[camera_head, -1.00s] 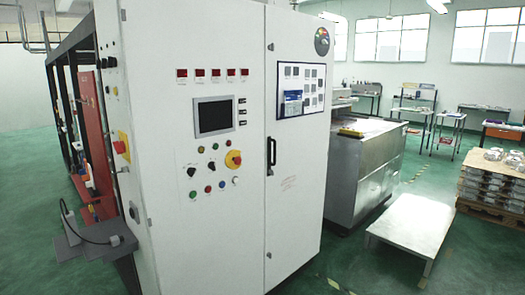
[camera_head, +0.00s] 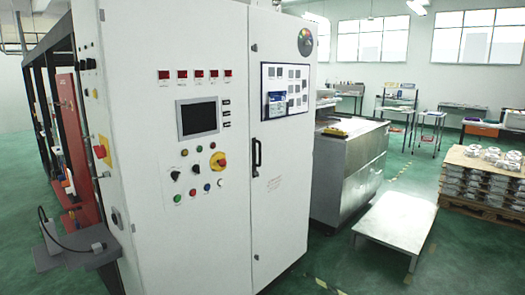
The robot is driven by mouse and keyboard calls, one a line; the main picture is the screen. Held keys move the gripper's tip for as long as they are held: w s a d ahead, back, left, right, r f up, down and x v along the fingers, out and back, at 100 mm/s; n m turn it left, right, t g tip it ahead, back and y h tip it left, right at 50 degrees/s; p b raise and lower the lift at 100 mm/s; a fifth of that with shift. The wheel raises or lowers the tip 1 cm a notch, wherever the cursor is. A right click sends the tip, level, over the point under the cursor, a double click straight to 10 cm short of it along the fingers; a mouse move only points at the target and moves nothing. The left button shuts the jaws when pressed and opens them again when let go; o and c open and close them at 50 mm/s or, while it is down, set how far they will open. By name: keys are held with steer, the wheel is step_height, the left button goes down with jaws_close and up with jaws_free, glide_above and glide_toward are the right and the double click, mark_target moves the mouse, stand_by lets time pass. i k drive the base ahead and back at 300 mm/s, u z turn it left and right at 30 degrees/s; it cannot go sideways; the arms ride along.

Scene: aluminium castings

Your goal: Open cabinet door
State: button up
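A tall white control cabinet (camera_head: 160,130) fills the left and middle of the head view. Its right-hand door (camera_head: 280,180) looks shut, flush with the front. A dark vertical handle (camera_head: 257,157) sits at the left edge of this door, about halfway up. The left part of the front carries a screen (camera_head: 198,119), red displays, buttons and a red-yellow rotary switch (camera_head: 218,161). My gripper is not in view.
A low grey table (camera_head: 395,222) stands on the green floor right of the cabinet, before a metal machine housing (camera_head: 350,170). A pallet (camera_head: 480,180) stacked with castings is at the far right. Some floor is free between cabinet and table.

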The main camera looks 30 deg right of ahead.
mark_target(281, 148)
steer(key=i, duration=0.95)
steer(key=u, duration=0.05)
